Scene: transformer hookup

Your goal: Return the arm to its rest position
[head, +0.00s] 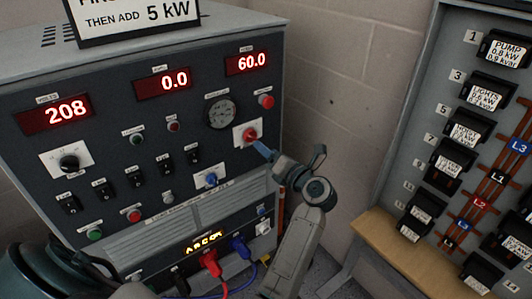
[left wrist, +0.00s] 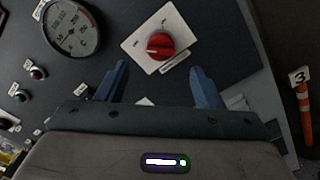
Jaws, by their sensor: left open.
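My left gripper (head: 262,148) is at the right side of the dark control panel (head: 100,158), just below and right of a red rotary knob (head: 250,134) on a white plate. In the left wrist view my left gripper (left wrist: 158,72) is open, with its two blue fingers apart and nothing between them. The red knob (left wrist: 159,45) shows beyond the fingertips, apart from them. My left arm comes up from the bottom of the head view. My right gripper is not in view.
A round gauge (head: 221,114) and a red button (head: 266,101) are close to my gripper. Red (head: 209,262) and blue (head: 240,248) plugs with cables sit low on the panel. A breaker panel (head: 465,150) stands at the right by a wooden ledge (head: 385,240).

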